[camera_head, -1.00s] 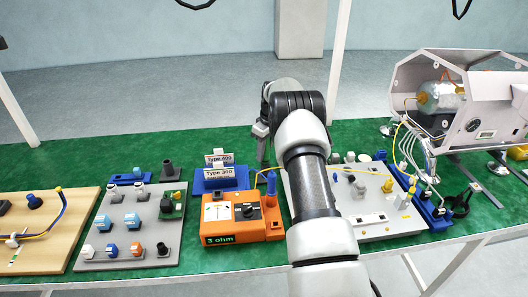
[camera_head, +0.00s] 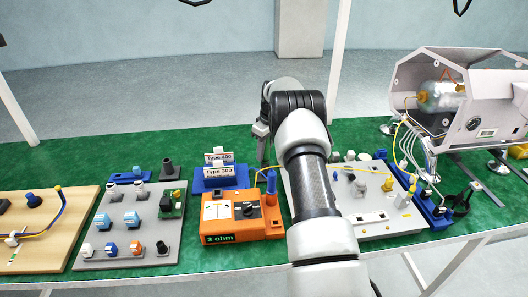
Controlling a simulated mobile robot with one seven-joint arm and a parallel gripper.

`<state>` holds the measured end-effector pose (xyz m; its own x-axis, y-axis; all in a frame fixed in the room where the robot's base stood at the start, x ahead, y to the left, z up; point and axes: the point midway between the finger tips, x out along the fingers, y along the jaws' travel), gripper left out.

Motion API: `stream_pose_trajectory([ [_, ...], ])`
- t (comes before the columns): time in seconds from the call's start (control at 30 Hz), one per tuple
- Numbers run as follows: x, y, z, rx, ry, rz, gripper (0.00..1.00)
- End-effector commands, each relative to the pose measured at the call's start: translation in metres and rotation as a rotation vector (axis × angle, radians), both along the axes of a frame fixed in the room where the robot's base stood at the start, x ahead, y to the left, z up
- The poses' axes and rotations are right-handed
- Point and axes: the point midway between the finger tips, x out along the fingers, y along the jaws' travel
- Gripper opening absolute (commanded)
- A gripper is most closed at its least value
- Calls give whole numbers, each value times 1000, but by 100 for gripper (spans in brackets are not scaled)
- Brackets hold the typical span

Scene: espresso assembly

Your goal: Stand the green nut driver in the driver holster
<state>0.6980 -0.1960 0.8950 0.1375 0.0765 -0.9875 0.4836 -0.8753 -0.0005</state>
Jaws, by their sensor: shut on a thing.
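My gripper (camera_head: 262,147) points down above the green mat (camera_head: 240,147), just behind and right of the blue card stand. My own wrist and forearm cover much of it. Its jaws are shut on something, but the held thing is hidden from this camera. I cannot make out the green nut driver anywhere. I cannot tell for certain which thing is the driver holster. Blue holders (camera_head: 433,212) with several upright parts stand at the right, beside a black ring-shaped holder (camera_head: 462,200).
An orange meter (camera_head: 245,222) reading "3 ohm" stands in front of the blue card stand (camera_head: 220,181). A grey board (camera_head: 130,255) and a wooden board (camera_head: 80,213) lie left. A grey panel (camera_head: 395,232) is partly under my arm. The open machine housing (camera_head: 480,75) stands back right.

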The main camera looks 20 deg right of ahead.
Motion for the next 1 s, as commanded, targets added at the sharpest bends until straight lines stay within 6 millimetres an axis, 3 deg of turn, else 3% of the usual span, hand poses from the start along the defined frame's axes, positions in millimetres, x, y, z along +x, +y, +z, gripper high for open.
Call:
stream_pose_trajectory([
  [0.47, 1, 0, 1, 0, -1, 0, 0],
  [0.5, 1, 0, 1, 0, -1, 0, 27],
  [0.63, 0, 0, 1, 0, -1, 0, 48],
  [1.0, 0, 0, 2, 1, 0, 0, 48],
])
